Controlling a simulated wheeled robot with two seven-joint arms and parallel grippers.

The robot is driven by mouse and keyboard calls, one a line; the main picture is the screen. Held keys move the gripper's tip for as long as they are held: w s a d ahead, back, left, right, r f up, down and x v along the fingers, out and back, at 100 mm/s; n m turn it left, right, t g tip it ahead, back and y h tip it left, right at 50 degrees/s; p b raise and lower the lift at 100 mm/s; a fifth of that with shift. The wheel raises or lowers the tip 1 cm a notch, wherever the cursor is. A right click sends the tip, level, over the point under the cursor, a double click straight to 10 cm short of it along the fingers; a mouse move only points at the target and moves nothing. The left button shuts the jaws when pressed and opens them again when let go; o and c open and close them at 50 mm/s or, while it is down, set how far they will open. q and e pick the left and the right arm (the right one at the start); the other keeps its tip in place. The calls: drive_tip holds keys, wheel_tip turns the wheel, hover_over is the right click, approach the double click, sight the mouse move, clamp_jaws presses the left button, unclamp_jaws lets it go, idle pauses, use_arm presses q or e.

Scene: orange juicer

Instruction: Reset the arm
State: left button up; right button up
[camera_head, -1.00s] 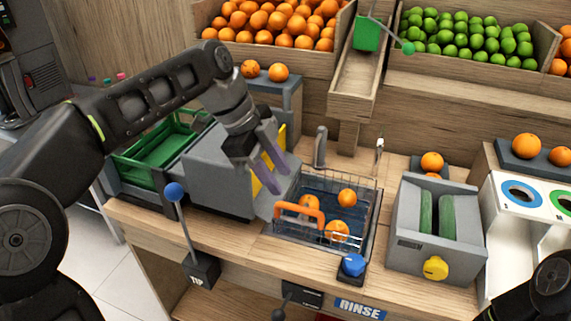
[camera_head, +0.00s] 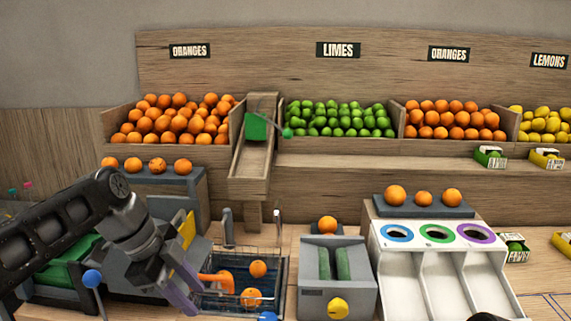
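My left arm comes in from the left, and its gripper (camera_head: 188,287) points down and right at the left side of the wire basket (camera_head: 281,272). Its two purple-grey fingers look parallel and apart, with nothing seen between them. The basket has an orange handle (camera_head: 215,283) close to the fingertips and sits in a sink with several oranges (camera_head: 258,268). I cannot tell whether the fingers touch the handle. Only a dark bit of my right arm shows at the bottom right edge; its gripper is out of view.
A grey machine with green rollers (camera_head: 343,264) and a yellow knob (camera_head: 338,308) stands right of the sink. A white sorter (camera_head: 437,262) with coloured rings stands further right. A chute (camera_head: 250,172) and fruit bins (camera_head: 338,118) are behind. A blue-knobbed lever (camera_head: 93,279) stands front left.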

use_arm(q)
drive_tip(key=d+f+n, duration=0.3)
drive_tip(key=f+n, duration=0.2)
drive_tip(key=f, duration=1)
drive_tip(key=d+f+n, duration=0.3)
drive_tip(key=f+n, duration=0.1)
drive_tip(key=f, duration=1)
drive_tip(key=s+d+f+n, duration=0.2)
drive_tip(key=s+f+n, duration=0.4)
drive_tip(key=s+f, duration=0.4)
drive_tip(key=s+d+f+n+g, duration=0.1)
drive_tip(key=s+d+f+n, duration=0.1)
drive_tip(key=s+f+n, duration=0.4)
drive_tip(key=s+f, duration=0.4)
drive_tip(key=s, duration=0.2)
drive_tip(key=shift+d, duration=0.15)
